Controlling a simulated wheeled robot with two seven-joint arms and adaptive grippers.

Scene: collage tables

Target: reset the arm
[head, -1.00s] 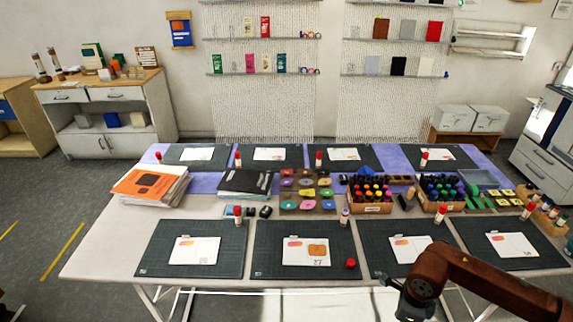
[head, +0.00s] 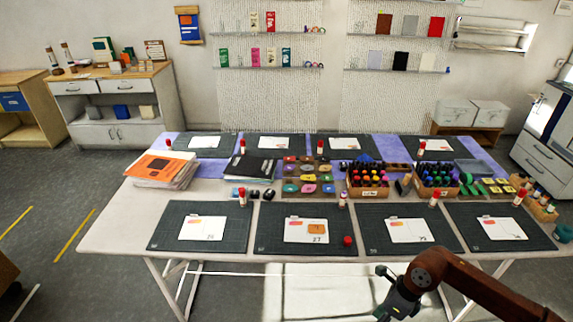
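My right arm comes in from the lower right in the head view. Its gripper (head: 394,306) hangs at the bottom of the view, in front of the near edge of the table (head: 120,225). The fingers are small, dark and partly cut off by the frame edge, so I cannot tell whether they are open or shut. No object is visibly held. My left arm and gripper are not in view.
Dark cutting mats (head: 200,240) with white cards line the table's near edge. Paper stacks (head: 160,170) stand at the left, marker boxes (head: 367,180) right of centre. Floor in front of the table is open.

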